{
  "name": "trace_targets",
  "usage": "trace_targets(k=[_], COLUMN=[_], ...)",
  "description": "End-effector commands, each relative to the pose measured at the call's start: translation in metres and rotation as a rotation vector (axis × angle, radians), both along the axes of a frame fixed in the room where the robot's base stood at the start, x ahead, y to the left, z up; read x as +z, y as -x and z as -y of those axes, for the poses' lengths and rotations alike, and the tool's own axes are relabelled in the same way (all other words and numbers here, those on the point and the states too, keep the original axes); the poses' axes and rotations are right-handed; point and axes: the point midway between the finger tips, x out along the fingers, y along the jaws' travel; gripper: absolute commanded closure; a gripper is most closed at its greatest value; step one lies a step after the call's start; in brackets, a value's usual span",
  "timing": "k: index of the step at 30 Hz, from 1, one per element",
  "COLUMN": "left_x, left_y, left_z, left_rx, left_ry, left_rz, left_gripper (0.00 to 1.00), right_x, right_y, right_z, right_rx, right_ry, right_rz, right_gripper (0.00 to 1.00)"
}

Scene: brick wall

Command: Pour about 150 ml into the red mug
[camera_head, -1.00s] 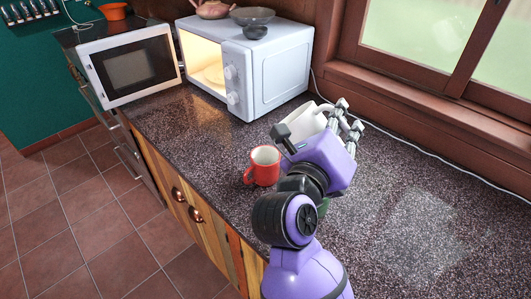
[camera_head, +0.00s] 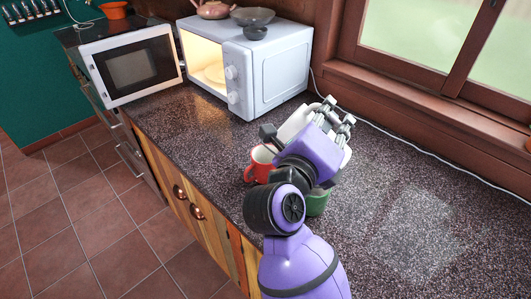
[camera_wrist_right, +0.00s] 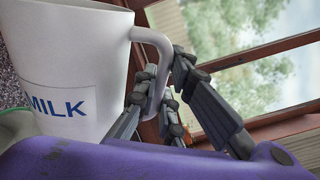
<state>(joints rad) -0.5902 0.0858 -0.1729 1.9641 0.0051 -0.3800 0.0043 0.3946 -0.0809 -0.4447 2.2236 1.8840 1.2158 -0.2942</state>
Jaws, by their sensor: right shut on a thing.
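The red mug (camera_head: 257,167) stands upright on the dark speckled counter, its right side now hidden by my arm. My right gripper (camera_head: 308,122) is shut on the handle of a white jug (camera_head: 293,123), right of and beyond the red mug. In the right wrist view the jug (camera_wrist_right: 70,65) shows blue "MILK" lettering, and the fingers (camera_wrist_right: 158,105) close around its handle. The gripper hides much of the jug in the head view. I cannot tell how far it is tilted or whether liquid is flowing. My left gripper is not in view.
A green mug (camera_head: 317,202) stands close to my right wrist, partly hidden. A white microwave (camera_head: 262,75) with an open door (camera_head: 132,66) stands at the back, bowls and a teapot on top. A window and a white cable run along the right. The counter at right is clear.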

Motion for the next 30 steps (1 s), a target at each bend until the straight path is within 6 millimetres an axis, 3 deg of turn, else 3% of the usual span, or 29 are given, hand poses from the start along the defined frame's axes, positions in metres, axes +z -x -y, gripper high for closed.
trace_targets(k=[30], left_x=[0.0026], left_y=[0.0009], left_z=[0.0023], left_rx=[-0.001], left_ry=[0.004], left_rz=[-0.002], left_gripper=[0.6], right_x=[-0.0001], right_y=[-0.0057], right_z=[-0.0098], right_rx=[-0.001], right_ry=[0.101], right_rz=[-0.056], right_gripper=[1.0])
